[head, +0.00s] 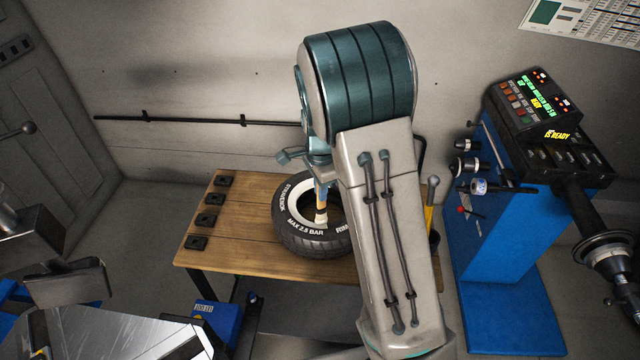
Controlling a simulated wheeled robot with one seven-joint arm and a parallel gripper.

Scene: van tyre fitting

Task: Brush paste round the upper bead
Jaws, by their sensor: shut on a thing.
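A black tyre (291,240) with white lettering lies flat on the wooden table (250,258). A pale ring shows around its upper bead (287,205). My gripper (318,178) is above the tyre's opening, partly hidden by my arm. It is shut on a brush (321,205) with a light handle and a dark band, which points down. The brush's pale lower end (320,220) is at the near inner edge of the tyre; whether it touches the bead I cannot tell. My arm hides the tyre's right side.
Several small black blocks (208,219) line the table's left end. A blue machine (500,245) with a lit display stands at right, its dark shaft reaching forward. A yellow-handled thing (429,215) stands by the table's right end. Metal equipment fills the lower left.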

